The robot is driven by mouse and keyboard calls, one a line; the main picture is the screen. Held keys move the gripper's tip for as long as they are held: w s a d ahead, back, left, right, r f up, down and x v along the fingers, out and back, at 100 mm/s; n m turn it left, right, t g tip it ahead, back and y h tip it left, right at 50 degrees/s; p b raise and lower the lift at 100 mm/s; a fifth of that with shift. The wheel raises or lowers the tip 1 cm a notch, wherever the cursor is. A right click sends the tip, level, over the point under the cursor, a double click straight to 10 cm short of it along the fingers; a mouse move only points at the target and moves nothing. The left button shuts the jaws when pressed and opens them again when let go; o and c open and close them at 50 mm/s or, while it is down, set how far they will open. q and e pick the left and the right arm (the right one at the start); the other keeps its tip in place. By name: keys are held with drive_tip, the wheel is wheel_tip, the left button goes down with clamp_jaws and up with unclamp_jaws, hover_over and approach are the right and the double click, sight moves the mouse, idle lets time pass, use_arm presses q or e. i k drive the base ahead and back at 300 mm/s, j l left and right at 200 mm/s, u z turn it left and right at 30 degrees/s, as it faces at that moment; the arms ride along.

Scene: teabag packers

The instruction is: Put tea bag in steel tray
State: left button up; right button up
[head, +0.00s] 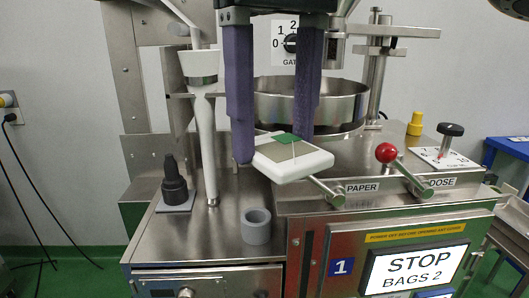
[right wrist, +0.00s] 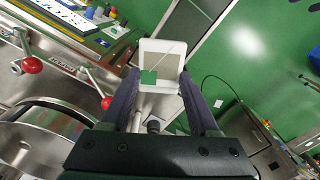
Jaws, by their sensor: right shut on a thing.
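The tea bag (head: 292,164) is a flat white square with a green tag and a thin string. It is held above the steel machine top in the middle of the head view. My right gripper (head: 272,145) reaches down from the top with two purple fingers, shut on the tea bag. In the right wrist view the tea bag (right wrist: 172,48) sits between the tips of the right gripper (right wrist: 158,80), over green floor and a steel edge. My left gripper is not in view. I cannot make out the steel tray for certain.
Behind the tea bag stands a round steel hopper (head: 268,90). A red-knobbed lever (head: 386,153) and a black knob (head: 451,130) stand to the right. A grey ring (head: 256,227) and a black-handled tool (head: 174,186) stand on the left deck, with bare steel between them.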

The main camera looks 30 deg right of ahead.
sight(504, 216)
drive_tip(key=l, duration=0.75)
drive_tip(key=l+z, duration=0.15)
drive_tip(key=l, duration=1.4)
drive_tip(key=l+z, duration=0.1)
drive_tip(key=l, duration=0.7)
drive_tip(key=i+l, duration=0.1)
drive_tip(key=l, duration=0.65)
drive_tip(key=l+z, duration=0.15)
drive_tip(key=l, duration=0.65)
drive_tip(key=i+l, duration=0.15)
drive_tip(key=l, duration=0.6)
drive_tip(key=k+z, duration=0.05)
